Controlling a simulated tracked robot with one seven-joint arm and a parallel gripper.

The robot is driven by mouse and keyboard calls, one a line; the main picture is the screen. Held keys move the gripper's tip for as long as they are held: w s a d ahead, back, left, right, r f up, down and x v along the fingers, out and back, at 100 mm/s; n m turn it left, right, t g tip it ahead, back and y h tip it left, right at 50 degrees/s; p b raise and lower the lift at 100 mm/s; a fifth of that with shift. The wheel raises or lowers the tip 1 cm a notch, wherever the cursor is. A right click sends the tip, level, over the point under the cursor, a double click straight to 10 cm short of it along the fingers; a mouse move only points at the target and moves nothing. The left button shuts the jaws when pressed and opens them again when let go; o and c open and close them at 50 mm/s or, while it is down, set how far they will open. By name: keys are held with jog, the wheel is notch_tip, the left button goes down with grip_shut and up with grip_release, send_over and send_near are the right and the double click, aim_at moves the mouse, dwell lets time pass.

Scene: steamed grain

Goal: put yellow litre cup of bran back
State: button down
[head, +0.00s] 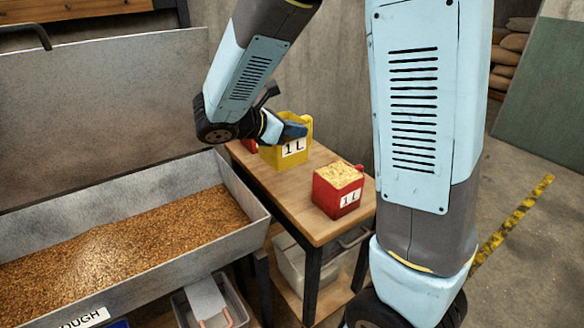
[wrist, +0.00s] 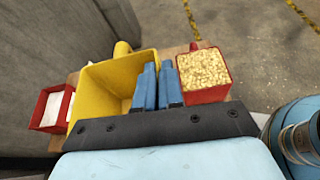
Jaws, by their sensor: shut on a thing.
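The yellow litre cup (head: 272,155) with a "1 L" label is upright at the far part of the small wooden table (head: 297,207). I cannot tell whether its base touches the top. My gripper (head: 293,131) reaches it from above and is shut on its side wall. In the wrist view, the blue fingers (wrist: 157,88) stand on both sides of the yellow cup's (wrist: 92,92) right wall. The part of the inside that shows is bare yellow; no bran shows in it.
A red litre cup (head: 336,196) full of pale flakes (wrist: 203,68) stands close to the right. A red container with white contents (wrist: 52,106) is to the left. A metal trough of brown grain (head: 120,240) lies left of the table. Bins (head: 300,265) stand below.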

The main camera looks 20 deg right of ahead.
jog(key=shift+w+d, duration=0.15)
jog(key=shift+d, duration=0.25)
jog(key=w+d+f, duration=0.5)
jog(key=w+f, duration=0.7)
jog(key=f, duration=0.1)
jog(key=shift+w+d, duration=0.2)
jog(key=shift+w, duration=0.15)
jog(key=c, duration=1.3)
grip_release()
jog(key=shift+f, duration=0.1)
jog(key=shift+o, duration=0.2)
